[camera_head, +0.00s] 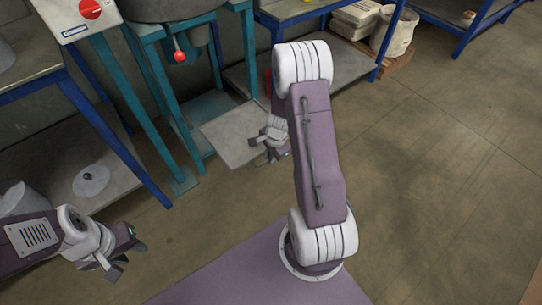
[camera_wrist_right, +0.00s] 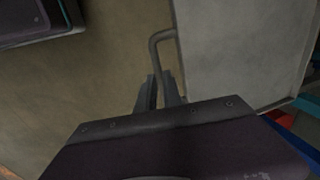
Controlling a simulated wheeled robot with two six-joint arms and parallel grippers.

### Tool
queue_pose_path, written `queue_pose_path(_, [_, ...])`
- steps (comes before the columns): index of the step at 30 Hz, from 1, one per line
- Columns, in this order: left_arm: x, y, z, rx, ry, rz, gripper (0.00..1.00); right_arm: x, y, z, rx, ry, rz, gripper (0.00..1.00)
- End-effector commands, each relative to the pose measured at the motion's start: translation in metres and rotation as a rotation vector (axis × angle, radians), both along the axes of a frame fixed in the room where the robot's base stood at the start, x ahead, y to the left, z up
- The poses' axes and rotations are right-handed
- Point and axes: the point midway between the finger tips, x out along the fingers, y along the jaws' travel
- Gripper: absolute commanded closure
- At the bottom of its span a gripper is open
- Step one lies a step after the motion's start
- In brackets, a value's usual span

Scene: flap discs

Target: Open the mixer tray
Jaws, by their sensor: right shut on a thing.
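The mixer tray (camera_head: 226,134) is a flat grey plate extending out from the teal mixer frame (camera_head: 160,100), low above the floor. My right gripper (camera_head: 266,148) is at the tray's right edge, partly covered by my own arm. In the right wrist view, the tray (camera_wrist_right: 245,50) fills the right side, with a bent grey bar handle (camera_wrist_right: 156,50) at its edge. The fingers of my right gripper (camera_wrist_right: 160,90) are shut on this handle. My left gripper (camera_head: 122,258) hangs at the lower left, apart from everything, its fingers spread and empty.
A red knob (camera_head: 180,55) hangs below the mixer bowl (camera_head: 170,8). A blue-framed table (camera_head: 95,115) with a lower shelf holding a disc (camera_head: 91,180) stands at left. Another blue-framed table (camera_head: 300,10) is behind my right arm. Open floor (camera_head: 440,150) lies to the right.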

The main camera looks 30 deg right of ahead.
Motion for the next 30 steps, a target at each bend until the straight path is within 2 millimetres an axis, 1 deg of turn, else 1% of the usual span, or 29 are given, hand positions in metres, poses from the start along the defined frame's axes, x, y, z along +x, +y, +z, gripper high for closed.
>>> queue_pose_path(10, [0.0,0.0,0.0,0.0,0.0,0.0,0.64,0.0,0.0,0.0,0.0,0.0,0.0,1.0])
queue_pose_path(11, [0.0,0.0,0.0,0.0,0.0,0.0,0.64,0.0,0.0,0.0,0.0,0.0,0.0,0.81])
queue_pose_path(12, [0.0,0.0,0.0,0.0,0.0,0.0,0.64,0.0,0.0,0.0,0.0,0.0,0.0,0.7])
queue_pose_path(13, [0.0,0.0,0.0,0.0,0.0,0.0,0.64,0.0,0.0,0.0,0.0,0.0,0.0,0.68])
queue_pose_path(21, [0.0,0.0,0.001,0.0,0.0,0.0,0.64,0.0,0.0,0.001,-0.001,-0.001,0.0,0.68])
queue_pose_path(23, [0.0,0.0,0.006,0.0,0.0,0.0,0.64,0.0,0.0,0.007,-0.001,-0.001,0.0,0.68])
queue_pose_path(30, [0.0,0.0,0.047,0.0,0.0,0.0,0.64,-0.01,-0.001,0.063,-0.002,-0.002,-0.001,0.68])
